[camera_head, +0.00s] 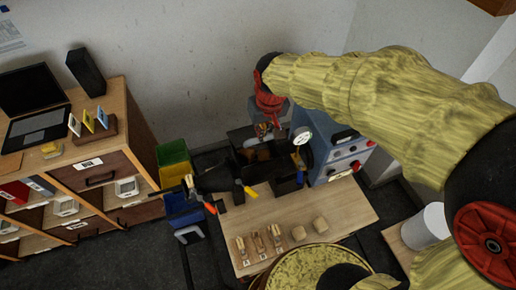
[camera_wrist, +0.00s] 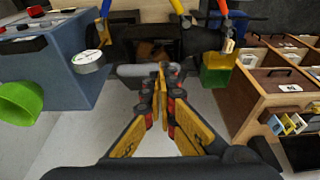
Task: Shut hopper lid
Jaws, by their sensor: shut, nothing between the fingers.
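The hopper (camera_head: 243,163) is a dark box at the back of the wooden table, and its top is open with brown material showing inside. It also shows at the top of the wrist view (camera_wrist: 190,42). A grey panel on its wall side, which looks like the lid (camera_head: 283,107), stands open; it also shows in the wrist view (camera_wrist: 132,70). My gripper (camera_wrist: 163,68) is shut and empty, with yellow fingers pointing at the hopper. Its fingertips overlap the panel's edge in the wrist view; I cannot tell whether they touch. In the head view my gripper (camera_head: 264,131) is partly hidden.
A blue cabinet (camera_head: 325,168) with a round gauge (camera_head: 302,135) stands right of the hopper. Small wooden parts (camera_head: 260,243) sit on the table front (camera_head: 335,205). Green (camera_head: 173,158) and blue bins stand left.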

